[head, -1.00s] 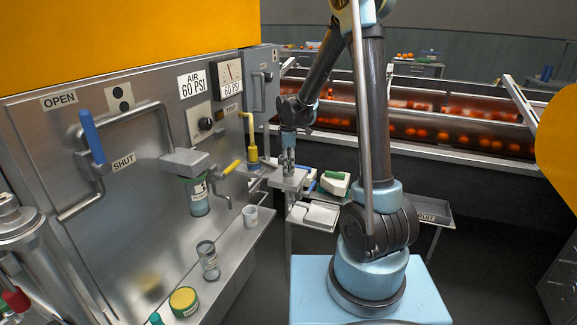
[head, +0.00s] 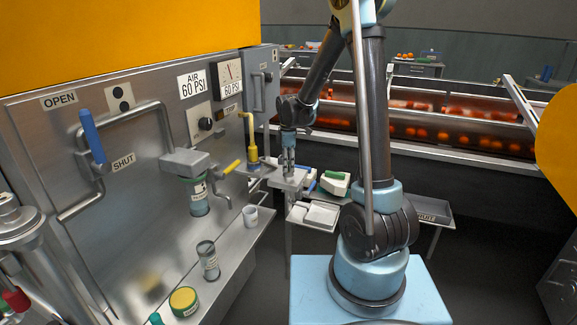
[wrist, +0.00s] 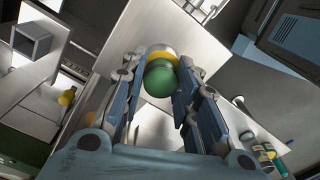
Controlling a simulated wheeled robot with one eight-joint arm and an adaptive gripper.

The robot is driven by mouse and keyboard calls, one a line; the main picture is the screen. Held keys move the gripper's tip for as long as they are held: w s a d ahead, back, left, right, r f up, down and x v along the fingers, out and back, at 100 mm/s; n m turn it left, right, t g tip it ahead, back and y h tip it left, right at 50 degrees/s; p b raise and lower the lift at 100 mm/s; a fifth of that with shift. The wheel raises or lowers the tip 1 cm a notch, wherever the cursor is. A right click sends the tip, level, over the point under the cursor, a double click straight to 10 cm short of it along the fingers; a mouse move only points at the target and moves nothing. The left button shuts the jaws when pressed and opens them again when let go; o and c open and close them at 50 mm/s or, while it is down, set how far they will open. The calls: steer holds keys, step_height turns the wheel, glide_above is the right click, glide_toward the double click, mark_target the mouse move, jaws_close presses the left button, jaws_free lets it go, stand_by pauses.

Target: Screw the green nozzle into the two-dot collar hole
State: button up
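A round green piece (wrist: 159,78), which looks like the green nozzle, sits between my gripper's fingertips (wrist: 160,88) in the wrist view. A yellow band and a grey rim show just beyond it. The fingers lie close along both sides of it; whether they press on it is not clear. In the head view my gripper (head: 288,168) points down over a small metal shelf (head: 296,181), and the green piece cannot be made out there. I cannot pick out the two-dot collar hole.
A yellow pipe (head: 252,140) stands just left of my gripper.

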steer(key=o, duration=0.3)
step_height(320, 180, up, 12)
stand_by(0.8)
stand_by(0.4)
